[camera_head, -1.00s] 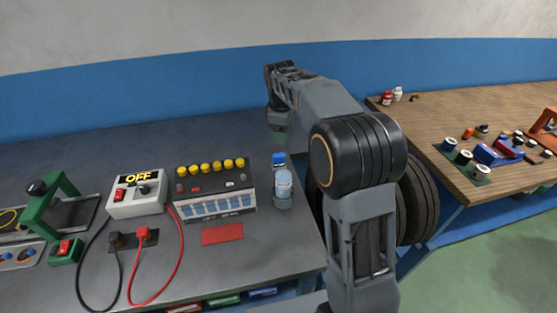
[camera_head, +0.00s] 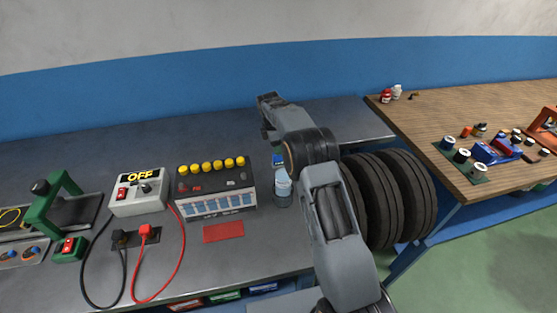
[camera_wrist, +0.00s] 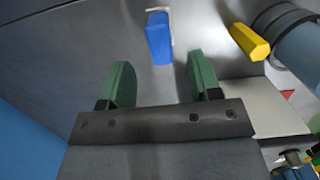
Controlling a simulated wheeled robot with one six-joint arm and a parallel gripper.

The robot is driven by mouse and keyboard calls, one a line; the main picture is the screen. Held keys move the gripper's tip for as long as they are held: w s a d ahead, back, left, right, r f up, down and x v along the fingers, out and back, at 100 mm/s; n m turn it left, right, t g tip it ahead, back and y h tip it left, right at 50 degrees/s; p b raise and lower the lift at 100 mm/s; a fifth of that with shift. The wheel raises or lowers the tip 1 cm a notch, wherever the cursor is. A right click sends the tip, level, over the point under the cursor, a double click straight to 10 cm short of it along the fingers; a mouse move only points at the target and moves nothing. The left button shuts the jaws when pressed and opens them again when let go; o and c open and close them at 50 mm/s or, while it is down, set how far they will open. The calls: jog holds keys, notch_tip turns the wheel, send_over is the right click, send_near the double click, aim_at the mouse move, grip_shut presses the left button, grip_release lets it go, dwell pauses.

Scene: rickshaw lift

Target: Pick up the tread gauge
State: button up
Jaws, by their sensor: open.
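A small blue block with a thin pale metal piece at its far end, which looks like the tread gauge (camera_wrist: 158,38), lies on the grey bench top in the wrist view. My gripper (camera_wrist: 159,62) has its two green fingers apart, with clear space between them. The near end of the blue block shows between and just beyond the fingertips, closer to the right finger. Neither finger visibly touches it. In the head view my arm reaches over the back of the bench, and I cannot make out the gauge there.
In the wrist view a yellow hexagonal piece (camera_wrist: 250,41) and a blue-grey cylinder (camera_wrist: 303,38) are close on the right. In the head view a water bottle (camera_head: 283,190) and a battery with yellow caps (camera_head: 215,190) stand near my arm. Tyres (camera_head: 410,195) stand right of the bench.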

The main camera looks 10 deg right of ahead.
aim_at(279, 157)
jog(key=shift+d+f+p, duration=0.15)
jog(key=shift+f+p, duration=0.15)
jog(key=shift+f, duration=0.85)
jog(key=shift+d+f+p, duration=0.2)
jog(key=shift+f+p, duration=0.05)
jog(key=shift+f, duration=0.9)
jog(key=shift+d+f+p, duration=0.15)
jog(key=shift+f+p, duration=0.15)
jog(key=shift+f, duration=0.85)
jog(key=c, duration=1)
jog(key=shift+r+b, duration=0.85)
jog(key=shift+r, duration=4.2)
jog(key=o, duration=0.3)
jog(key=shift+r, duration=0.1)
jog(key=shift+c, duration=1.1)
